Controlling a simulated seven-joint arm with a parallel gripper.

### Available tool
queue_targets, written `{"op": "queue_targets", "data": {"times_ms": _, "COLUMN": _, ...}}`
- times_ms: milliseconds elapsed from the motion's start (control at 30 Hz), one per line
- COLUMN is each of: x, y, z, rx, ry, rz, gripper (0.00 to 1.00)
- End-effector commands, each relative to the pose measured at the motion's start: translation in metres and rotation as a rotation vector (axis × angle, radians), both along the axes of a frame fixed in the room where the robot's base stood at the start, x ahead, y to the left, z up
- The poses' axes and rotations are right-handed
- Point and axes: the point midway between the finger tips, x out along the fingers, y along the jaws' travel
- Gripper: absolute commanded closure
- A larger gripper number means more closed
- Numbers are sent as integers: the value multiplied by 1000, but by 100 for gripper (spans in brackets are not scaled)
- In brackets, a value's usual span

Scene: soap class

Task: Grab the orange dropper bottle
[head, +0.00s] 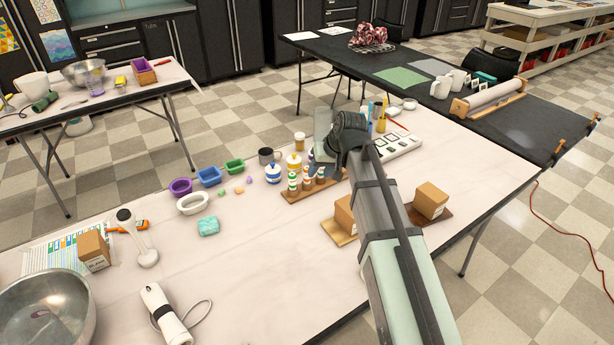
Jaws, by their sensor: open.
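A wooden rack (312,190) on the near table holds several small dropper bottles with orange, green and other coloured bands. My gripper (328,160) hangs over the right end of the rack, with my arm reaching in from the lower right. It is open, with nothing seen in it. My wrist and gripper hide part of the rack's right side and what stands behind it.
A yellow-and-white bottle (294,166) and a blue-and-white jar (273,174) stand close behind the rack. A dark mug (268,157) and an amber jar (299,141) are farther back. Cardboard boxes (430,200) stand to the right. The table in front of the rack is clear.

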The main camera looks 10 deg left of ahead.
Motion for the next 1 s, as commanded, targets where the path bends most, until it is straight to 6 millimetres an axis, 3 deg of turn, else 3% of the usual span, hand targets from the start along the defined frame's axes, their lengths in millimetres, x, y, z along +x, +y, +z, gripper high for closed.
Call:
{"op": "queue_targets", "data": {"times_ms": 133, "x": -1, "y": 45, "z": 0, "rx": 259, "ry": -11, "rz": -199, "gripper": 59}}
{"op": "queue_targets", "data": {"times_ms": 300, "x": 1, "y": 90, "z": 14, "rx": 626, "ry": 49, "rz": -477, "gripper": 59}}
{"op": "queue_targets", "data": {"times_ms": 467, "x": 2, "y": 113, "z": 31, "rx": 981, "ry": 175, "rz": -746, "gripper": 59}}
{"op": "queue_targets", "data": {"times_ms": 667, "x": 3, "y": 114, "z": 48, "rx": 1422, "ry": 408, "rz": -1084, "gripper": 59}}
{"op": "queue_targets", "data": {"times_ms": 800, "x": 2, "y": 100, "z": 51, "rx": 1707, "ry": 590, "rz": -1302, "gripper": 59}}
{"op": "queue_targets", "data": {"times_ms": 1000, "x": 1, "y": 79, "z": 46, "rx": 1971, "ry": 769, "rz": -1494, "gripper": 59}}
